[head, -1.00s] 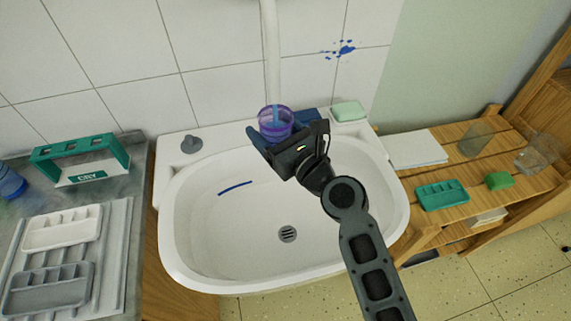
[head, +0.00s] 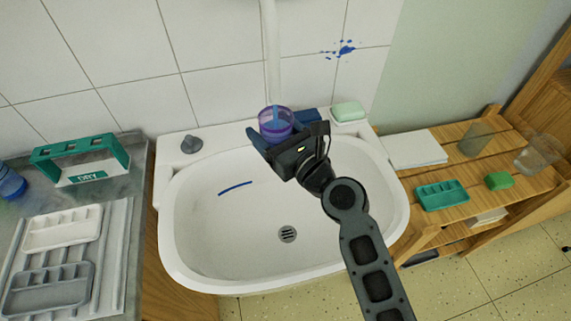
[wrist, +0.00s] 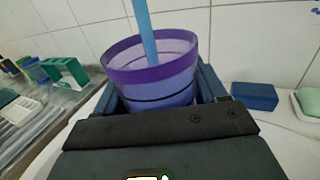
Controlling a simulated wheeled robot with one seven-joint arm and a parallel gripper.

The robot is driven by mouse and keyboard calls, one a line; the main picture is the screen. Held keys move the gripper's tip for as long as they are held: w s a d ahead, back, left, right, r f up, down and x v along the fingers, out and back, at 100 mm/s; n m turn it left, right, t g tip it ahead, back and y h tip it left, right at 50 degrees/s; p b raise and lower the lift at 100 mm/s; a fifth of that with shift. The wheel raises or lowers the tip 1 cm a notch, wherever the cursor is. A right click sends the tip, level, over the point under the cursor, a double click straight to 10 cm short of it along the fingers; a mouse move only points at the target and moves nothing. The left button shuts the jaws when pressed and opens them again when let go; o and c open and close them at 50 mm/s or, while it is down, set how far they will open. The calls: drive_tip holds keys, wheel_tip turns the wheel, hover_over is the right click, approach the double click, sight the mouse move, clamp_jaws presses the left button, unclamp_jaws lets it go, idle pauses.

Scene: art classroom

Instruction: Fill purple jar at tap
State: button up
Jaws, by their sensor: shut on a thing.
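The purple jar (head: 275,122) is translucent with a darker purple rim band, and it is upright over the back edge of the white sink (head: 180,240). My gripper (head: 282,130) is shut on the jar, with a finger on each side of it. The jar also fills the middle of the wrist view (wrist: 155,85). A blue stream (wrist: 145,30) comes down from above into the jar's mouth. A white vertical pipe (head: 271,50) stands above the jar in the head view; the tap's outlet is hard to make out. A dark line rings the jar's wall; I cannot tell the water level.
A grey knob (head: 191,143) sits on the sink's back left ledge. A green soap bar (head: 348,112) and a blue block (wrist: 255,96) are right of the jar. A green DRY rack (head: 80,160) and trays stand left. A wooden shelf (head: 470,165) holds glasses at right.

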drive_tip(key=s+d+p, duration=0.1)
drive_tip(key=s+d, duration=0.1)
drive_tip(key=s, duration=0.5)
drive_tip(key=shift+p, duration=0.3)
idle(0.6)
drive_tip(key=s+d, duration=0.2)
drive_tip(key=s, duration=0.4)
drive_tip(key=shift+s, duration=0.35)
idle(0.6)
